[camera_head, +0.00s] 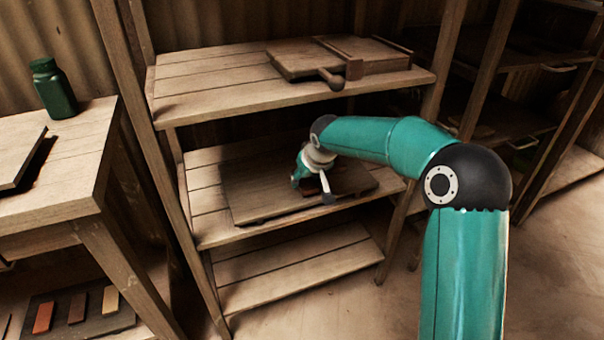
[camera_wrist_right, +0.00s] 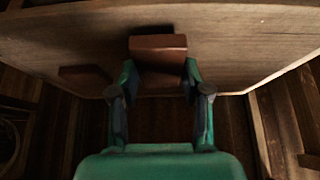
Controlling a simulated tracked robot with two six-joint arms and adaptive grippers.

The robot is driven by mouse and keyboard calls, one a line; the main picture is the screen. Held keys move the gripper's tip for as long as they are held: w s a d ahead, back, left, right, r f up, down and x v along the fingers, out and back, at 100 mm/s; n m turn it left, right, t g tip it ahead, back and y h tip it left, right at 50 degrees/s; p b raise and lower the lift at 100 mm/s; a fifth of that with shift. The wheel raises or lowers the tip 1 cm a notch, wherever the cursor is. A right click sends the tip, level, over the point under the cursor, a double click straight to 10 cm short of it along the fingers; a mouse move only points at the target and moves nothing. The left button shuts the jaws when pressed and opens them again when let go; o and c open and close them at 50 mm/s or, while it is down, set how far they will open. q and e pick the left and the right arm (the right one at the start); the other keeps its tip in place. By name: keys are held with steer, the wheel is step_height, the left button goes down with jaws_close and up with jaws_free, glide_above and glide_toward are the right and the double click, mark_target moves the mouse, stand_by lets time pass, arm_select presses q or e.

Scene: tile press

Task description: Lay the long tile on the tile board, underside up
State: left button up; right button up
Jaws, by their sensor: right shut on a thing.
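My right gripper (camera_head: 312,188) is over a wide wooden board (camera_head: 250,190) on the middle shelf, which looks like the tile board. It is shut on a reddish-brown block, apparently the long tile. In the right wrist view the tile (camera_wrist_right: 158,47) sticks out beyond the fingertips (camera_wrist_right: 160,82), over the board's surface (camera_wrist_right: 240,35). I cannot tell whether the tile touches the board, or which face is its underside. A dark brown patch (camera_wrist_right: 85,75) lies near the board's edge; I cannot tell whether it is a shadow or an object. My left gripper is not in view.
The upper shelf (camera_head: 205,85) holds a wooden press with a handle (camera_head: 330,79), above my right gripper. Shelf posts (camera_head: 140,110) stand at the sides. A table at left holds a green bottle (camera_head: 54,90); several coloured tiles (camera_head: 77,308) lie below. The bottom shelf (camera_head: 300,265) is bare.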

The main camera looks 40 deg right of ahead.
steer(key=shift+w+d, duration=0.1)
steer(key=shift+w, duration=0.55)
steer(key=shift+w+d, duration=0.15)
steer(key=shift+w, duration=0.4)
steer(key=shift+w+d, duration=0.15)
steer(key=shift+w, duration=0.4)
steer(key=shift+w+f+b, duration=0.15)
steer(key=shift+f+b, duration=0.2)
steer(key=shift+f, duration=0.4)
steer(key=o, duration=1.3)
steer(key=shift+f, duration=0.1)
